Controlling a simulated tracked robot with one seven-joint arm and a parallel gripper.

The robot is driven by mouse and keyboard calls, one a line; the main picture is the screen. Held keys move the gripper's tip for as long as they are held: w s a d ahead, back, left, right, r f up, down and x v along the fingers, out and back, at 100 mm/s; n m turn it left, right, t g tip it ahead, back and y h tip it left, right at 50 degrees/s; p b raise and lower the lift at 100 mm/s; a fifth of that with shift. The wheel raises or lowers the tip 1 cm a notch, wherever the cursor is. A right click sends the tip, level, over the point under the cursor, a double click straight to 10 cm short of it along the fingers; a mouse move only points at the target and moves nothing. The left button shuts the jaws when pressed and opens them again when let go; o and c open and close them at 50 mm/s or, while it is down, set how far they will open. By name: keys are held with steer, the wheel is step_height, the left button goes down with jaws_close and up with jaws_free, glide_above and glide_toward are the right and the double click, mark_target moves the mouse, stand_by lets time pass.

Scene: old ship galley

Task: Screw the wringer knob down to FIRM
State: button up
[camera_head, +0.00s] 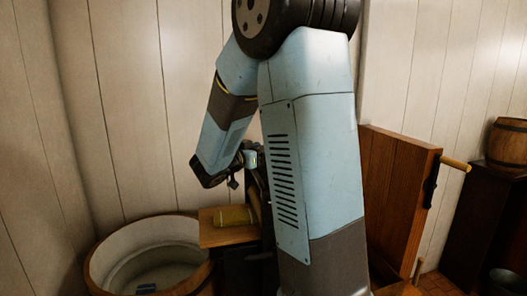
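The wringer knob does not show; my own arm covers the middle of the view. A dark upright frame with a tan rounded part (254,202), perhaps part of the wringer, shows just left of my upper arm. My forearm bends down on the left, and my wrist runs right and passes behind my upper arm. My gripper is hidden there, so its fingers and any contact with the knob cannot be seen. No marking reading FIRM is visible.
A round wooden tub (103,262) with water stands at lower left. A wooden board (215,239) beside it carries a yellowish folded or rolled piece (234,216). A wooden panel (398,185) with a handle (456,164) stands right of my arm. A small barrel (507,145) sits on a dark cabinet (487,220).

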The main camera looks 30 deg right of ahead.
steer(key=shift+d, duration=0.15)
steer(key=shift+m+g, duration=0.3)
steer(key=shift+g, duration=0.2)
steer(key=m+g, duration=0.1)
steer(key=g, duration=0.1)
steer(key=m+g, duration=0.2)
steer(key=g, duration=0.1)
steer(key=shift+a+m+g+h, duration=0.2)
steer(key=shift+m+g+h, duration=0.1)
steer(key=shift+h, duration=0.1)
steer(key=m+g, duration=0.2)
steer(key=g, duration=0.1)
steer(key=m+g+y, duration=0.1)
steer(key=m+g, duration=0.1)
steer(key=g, duration=0.1)
steer(key=shift+g+y, duration=0.3)
steer(key=m+g+y, duration=0.5)
steer(key=g, duration=0.1)
steer(key=shift+s+a+m, duration=0.1)
steer(key=shift+m, duration=0.2)
steer(key=shift+m+g+y, duration=1.3)
steer(key=shift+y, duration=0.5)
steer(key=shift+m+y, duration=0.4)
steer(key=shift+y, duration=0.1)
steer(key=o, duration=1)
steer(key=shift+s, duration=0.1)
steer(key=shift+c, duration=0.2)
